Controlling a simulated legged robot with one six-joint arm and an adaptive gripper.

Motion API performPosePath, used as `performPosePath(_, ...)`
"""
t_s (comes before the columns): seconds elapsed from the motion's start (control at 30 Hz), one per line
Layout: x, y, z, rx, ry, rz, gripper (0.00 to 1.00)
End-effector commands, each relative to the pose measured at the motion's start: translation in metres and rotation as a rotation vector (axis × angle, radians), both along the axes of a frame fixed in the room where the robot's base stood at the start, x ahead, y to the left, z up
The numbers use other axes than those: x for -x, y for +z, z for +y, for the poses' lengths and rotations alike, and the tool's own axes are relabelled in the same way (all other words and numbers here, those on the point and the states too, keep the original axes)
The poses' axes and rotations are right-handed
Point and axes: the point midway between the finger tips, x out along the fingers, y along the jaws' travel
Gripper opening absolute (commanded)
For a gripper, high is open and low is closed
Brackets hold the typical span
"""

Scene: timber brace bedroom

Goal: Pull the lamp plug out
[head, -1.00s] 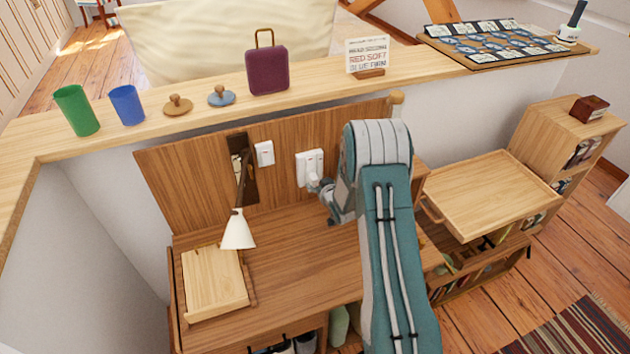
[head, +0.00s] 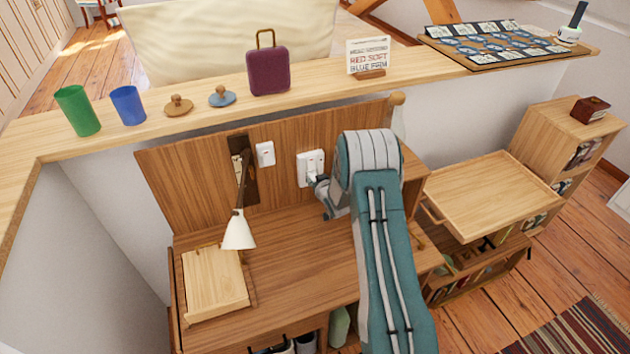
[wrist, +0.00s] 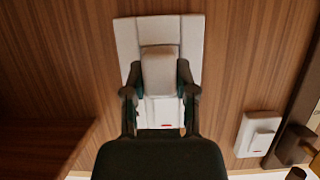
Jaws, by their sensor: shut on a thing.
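The white socket plate (head: 304,168) is on the wooden back panel above the desk; it also shows in the wrist view (wrist: 127,42). The pale, blocky lamp plug (wrist: 159,72) sits in front of the plate's middle. My gripper (wrist: 159,85) is shut on the plug, one dark finger along each side. In the head view my gripper (head: 315,182) is at the plate and largely hides the plug. Whether a gap separates plug and plate cannot be told. The lamp (head: 239,231), with a white cone shade, hangs to the left.
A white switch (head: 265,154) is on the panel left of the socket. A wooden board (head: 214,282) lies on the desk's left side. The ledge above carries cups, a purple case (head: 268,72) and a sign (head: 368,58). A wooden tray (head: 490,192) is at right.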

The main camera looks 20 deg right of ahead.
Motion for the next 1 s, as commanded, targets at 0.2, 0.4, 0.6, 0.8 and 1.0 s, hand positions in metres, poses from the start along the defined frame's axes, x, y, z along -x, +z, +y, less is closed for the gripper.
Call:
performPosePath(0.2,0.000,0.000,0.000,0.000,0.000,0.000,0.00)
performPosePath(0.4,0.001,0.000,0.000,0.000,0.000,0.001,0.00)
performPosePath(0.6,0.006,-0.001,0.000,0.000,0.000,0.002,0.00)
performPosePath(0.8,0.012,-0.001,0.000,0.000,0.000,0.002,0.00)
performPosePath(1.0,0.017,-0.001,0.000,0.000,0.000,0.002,0.00)
